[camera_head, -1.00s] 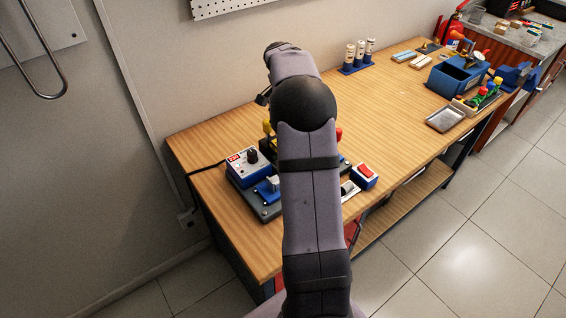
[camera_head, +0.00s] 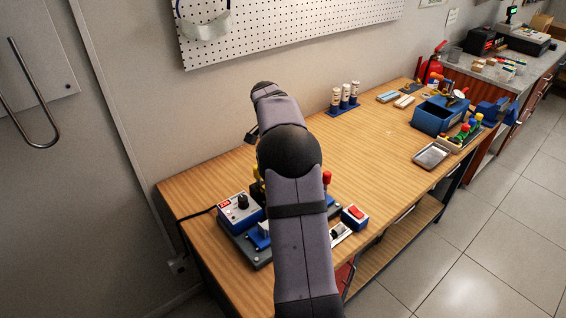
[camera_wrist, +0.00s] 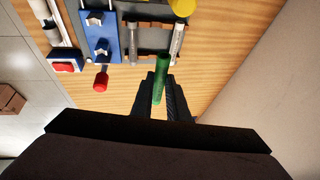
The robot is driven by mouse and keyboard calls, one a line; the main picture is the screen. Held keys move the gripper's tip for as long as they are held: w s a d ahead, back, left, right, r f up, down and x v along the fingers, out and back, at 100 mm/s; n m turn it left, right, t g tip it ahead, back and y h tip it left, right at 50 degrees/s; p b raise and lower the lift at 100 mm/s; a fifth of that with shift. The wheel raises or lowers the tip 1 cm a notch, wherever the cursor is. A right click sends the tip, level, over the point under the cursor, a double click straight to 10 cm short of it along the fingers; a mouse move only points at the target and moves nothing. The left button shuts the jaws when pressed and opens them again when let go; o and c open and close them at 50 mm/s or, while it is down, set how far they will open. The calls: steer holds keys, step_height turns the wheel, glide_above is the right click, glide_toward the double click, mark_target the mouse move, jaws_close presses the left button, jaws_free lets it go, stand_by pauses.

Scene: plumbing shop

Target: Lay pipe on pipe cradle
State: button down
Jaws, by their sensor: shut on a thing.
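My gripper (camera_wrist: 160,98) is shut on a green pipe (camera_wrist: 162,72) in the wrist view. The pipe stands out beyond the fingertips, over bare wood. A blue plate with pale notched blocks (camera_wrist: 102,50), which looks like the pipe cradle, lies to the upper left of the pipe, apart from it. In the head view, part of a blue fixture (camera_head: 258,237) shows left of my arm; I cannot tell surely that it is the same one. My arm hides the gripper and the pipe there.
A red-knobbed lever (camera_wrist: 100,82) and a yellow knob (camera_wrist: 182,7) stand near the pipe. A control box (camera_head: 240,212) and a red switch box (camera_head: 355,216) flank my arm. The bench (camera_head: 372,150) is clear toward the metal tray (camera_head: 432,155).

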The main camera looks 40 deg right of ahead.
steer(key=s+a+f+g+p, duration=0.2)
steer(key=s+p, duration=0.1)
steer(key=s, duration=0.8)
steer(key=shift+a+f, duration=0.15)
steer(key=shift+a, duration=0.05)
steer(key=shift+f, duration=0.2)
steer(key=shift+f+b, duration=1.3)
steer(key=shift+f, duration=0.8)
steer(key=shift+f+b, duration=1)
steer(key=shift+b, duration=0.05)
